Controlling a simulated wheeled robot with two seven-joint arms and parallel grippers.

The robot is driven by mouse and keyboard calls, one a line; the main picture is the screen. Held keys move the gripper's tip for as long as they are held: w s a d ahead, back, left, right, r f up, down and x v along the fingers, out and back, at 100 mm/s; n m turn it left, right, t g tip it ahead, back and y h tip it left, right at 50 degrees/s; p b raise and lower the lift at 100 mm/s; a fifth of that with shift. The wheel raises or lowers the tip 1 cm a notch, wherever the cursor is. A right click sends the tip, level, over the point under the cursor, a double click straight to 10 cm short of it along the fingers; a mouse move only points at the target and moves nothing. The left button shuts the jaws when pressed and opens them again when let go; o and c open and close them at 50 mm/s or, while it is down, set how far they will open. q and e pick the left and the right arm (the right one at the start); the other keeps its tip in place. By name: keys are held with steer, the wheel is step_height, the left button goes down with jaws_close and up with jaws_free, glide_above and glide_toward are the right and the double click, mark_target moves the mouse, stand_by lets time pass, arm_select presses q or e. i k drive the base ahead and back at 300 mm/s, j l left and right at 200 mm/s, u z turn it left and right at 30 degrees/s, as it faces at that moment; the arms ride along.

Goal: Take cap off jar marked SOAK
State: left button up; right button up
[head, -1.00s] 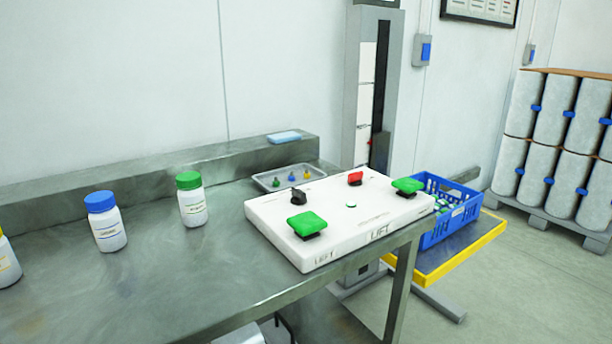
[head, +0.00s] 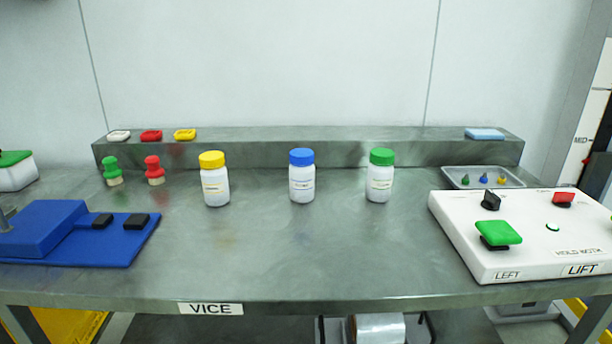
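Three white jars stand upright in a row on the steel bench in the head view. One has a yellow cap (head: 211,159), one a blue cap (head: 302,156) and one a green cap (head: 382,156). All three caps are on. Each jar body, yellow-capped (head: 215,188), blue-capped (head: 302,184) and green-capped (head: 379,184), bears a label too small to read, so I cannot tell which is marked SOAK. Neither of my grippers is in view.
A blue vice fixture (head: 75,237) sits at the left, with red (head: 154,171) and green (head: 111,171) stampers behind it. A white LIFT control box (head: 520,235) and a small metal tray (head: 458,178) are at the right. The bench front middle is clear.

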mark_target(301, 177)
steer(key=k+l+u, duration=0.2)
steer(key=l+u, duration=0.2)
steer(key=k+l+u, duration=0.2)
steer(key=u, duration=0.15)
steer(key=k+l+u, duration=0.25)
steer(key=u, duration=0.15)
steer(key=l, duration=0.1)
